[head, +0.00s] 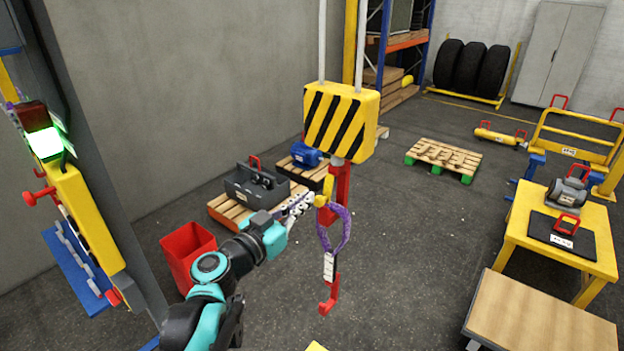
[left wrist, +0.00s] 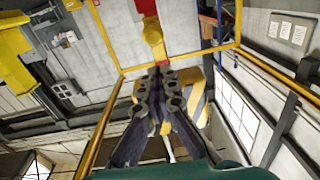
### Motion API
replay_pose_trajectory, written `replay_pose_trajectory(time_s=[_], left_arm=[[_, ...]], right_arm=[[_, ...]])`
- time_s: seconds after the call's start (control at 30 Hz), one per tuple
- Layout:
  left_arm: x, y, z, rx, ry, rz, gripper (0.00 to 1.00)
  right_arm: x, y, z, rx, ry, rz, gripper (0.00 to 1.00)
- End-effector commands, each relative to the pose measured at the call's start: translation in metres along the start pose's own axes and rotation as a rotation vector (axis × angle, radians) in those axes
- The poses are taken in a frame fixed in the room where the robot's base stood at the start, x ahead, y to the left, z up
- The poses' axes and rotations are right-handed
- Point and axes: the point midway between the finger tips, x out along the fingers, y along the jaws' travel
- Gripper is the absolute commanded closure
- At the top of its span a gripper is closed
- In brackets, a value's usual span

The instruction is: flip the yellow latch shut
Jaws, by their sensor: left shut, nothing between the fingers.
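The red hook (head: 340,183) hangs under the yellow-and-black striped block (head: 340,120). The yellow latch (head: 326,191) shows on the hook's left side, and its exact angle is hard to tell. In the left wrist view a yellow piece that looks like the latch (left wrist: 153,32) is just beyond the fingertips, below a red part (left wrist: 142,6). My left gripper (head: 307,200) is shut and empty, with its tips close beside the latch; contact cannot be told. Its closed fingers also show in the left wrist view (left wrist: 163,70). My right gripper is not in view.
A purple sling (head: 343,236) hangs from the hook, with a tag and a lower red hook (head: 328,296). A red bin (head: 187,252) and a dark toolbox (head: 256,185) stand behind my left arm. A yellow table (head: 530,232) stands right. Open floor surrounds the hanging load.

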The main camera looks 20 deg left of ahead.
Motion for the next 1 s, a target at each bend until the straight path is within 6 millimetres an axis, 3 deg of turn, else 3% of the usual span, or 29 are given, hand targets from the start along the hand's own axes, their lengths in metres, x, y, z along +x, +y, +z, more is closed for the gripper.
replay_pose_trajectory(time_s=[0.1,0.4,1.0], left_arm=[[0.002,0.001,0.015,0.000,-0.005,0.002,1.00],[0.010,0.002,0.035,-0.001,-0.006,0.002,1.00],[0.019,0.002,0.048,-0.001,-0.007,0.002,1.00]], right_arm=[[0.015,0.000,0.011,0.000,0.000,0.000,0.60],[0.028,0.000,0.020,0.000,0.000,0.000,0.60],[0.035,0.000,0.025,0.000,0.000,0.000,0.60]])
